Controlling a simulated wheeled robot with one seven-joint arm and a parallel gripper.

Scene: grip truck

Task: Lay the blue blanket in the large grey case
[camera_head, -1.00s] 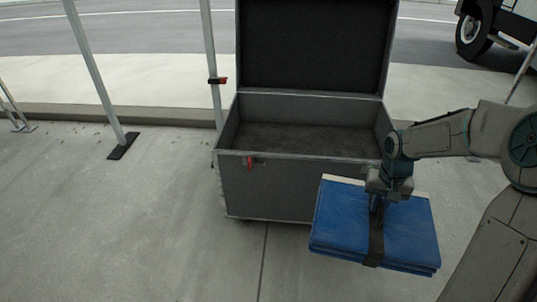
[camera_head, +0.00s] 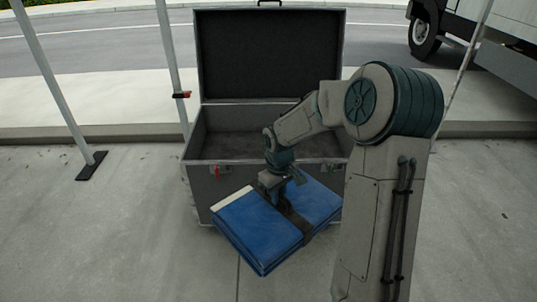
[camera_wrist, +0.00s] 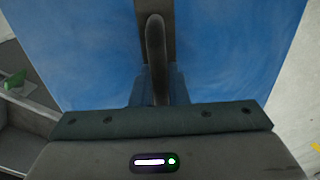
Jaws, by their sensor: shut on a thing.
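The folded blue blanket (camera_head: 262,232) has a dark strap around its middle and hangs in front of the large grey case (camera_head: 203,178). My gripper (camera_head: 281,199) is shut on the strap at the blanket's top and holds the blanket off the ground, turned at an angle. In the wrist view the blanket (camera_wrist: 225,50) fills most of the picture below my gripper (camera_wrist: 157,95). The case stands open with its lid raised at the back. Its dark inside shows no contents, but my arm and the blanket hide part of its front and right side.
Pale metal poles (camera_head: 50,85) stand to the left, one with a dark foot (camera_head: 92,166). A truck (camera_head: 480,35) is at the back right. A kerb runs behind the case.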

